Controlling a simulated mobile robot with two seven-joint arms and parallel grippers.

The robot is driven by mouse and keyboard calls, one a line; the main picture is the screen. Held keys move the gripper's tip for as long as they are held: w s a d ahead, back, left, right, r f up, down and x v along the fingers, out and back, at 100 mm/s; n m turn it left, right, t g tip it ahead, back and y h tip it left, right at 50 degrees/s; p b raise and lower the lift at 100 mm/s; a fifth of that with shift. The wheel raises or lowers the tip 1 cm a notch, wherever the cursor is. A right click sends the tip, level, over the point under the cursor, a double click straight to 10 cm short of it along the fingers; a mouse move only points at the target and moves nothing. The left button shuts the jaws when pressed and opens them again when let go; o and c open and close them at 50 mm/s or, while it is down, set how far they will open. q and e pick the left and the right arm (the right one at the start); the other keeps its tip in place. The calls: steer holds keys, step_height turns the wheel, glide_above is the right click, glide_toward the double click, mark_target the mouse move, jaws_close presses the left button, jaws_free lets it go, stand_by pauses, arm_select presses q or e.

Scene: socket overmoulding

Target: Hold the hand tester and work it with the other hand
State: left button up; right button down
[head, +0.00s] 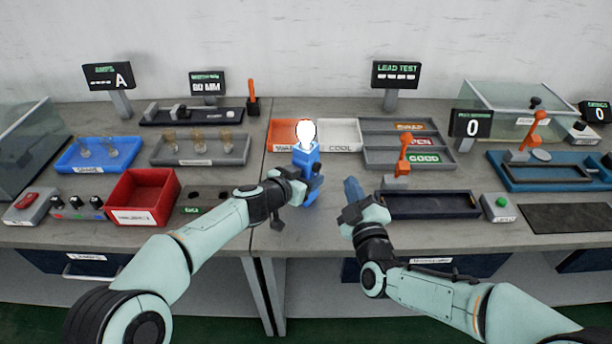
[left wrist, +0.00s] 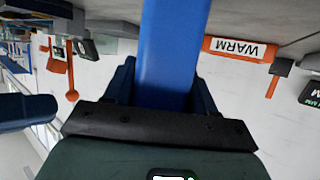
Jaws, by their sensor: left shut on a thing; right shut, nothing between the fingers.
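The hand tester (head: 309,160) is a blue upright body with a bright white oval with a dark outline at its top. It stands above the front middle of the bench. My left gripper (head: 301,184) is shut on the hand tester. In the left wrist view the tester's blue body (left wrist: 174,45) runs up between the fingers (left wrist: 165,92), and its top is out of view. My right gripper (head: 352,187) is shut and empty, to the right of the tester and apart from it. Its blue fingers point up and away from me.
Behind the tester are the orange WARM tray (head: 283,129) and the white COOL tray (head: 340,146). A red bin (head: 151,184) stands at left. A dark tray (head: 432,207) and an orange lever (head: 404,150) are right of my right gripper. Bare bench lies between my grippers.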

arm_select(q)
steer(key=o, duration=1.3)
steer(key=shift+o, duration=0.2)
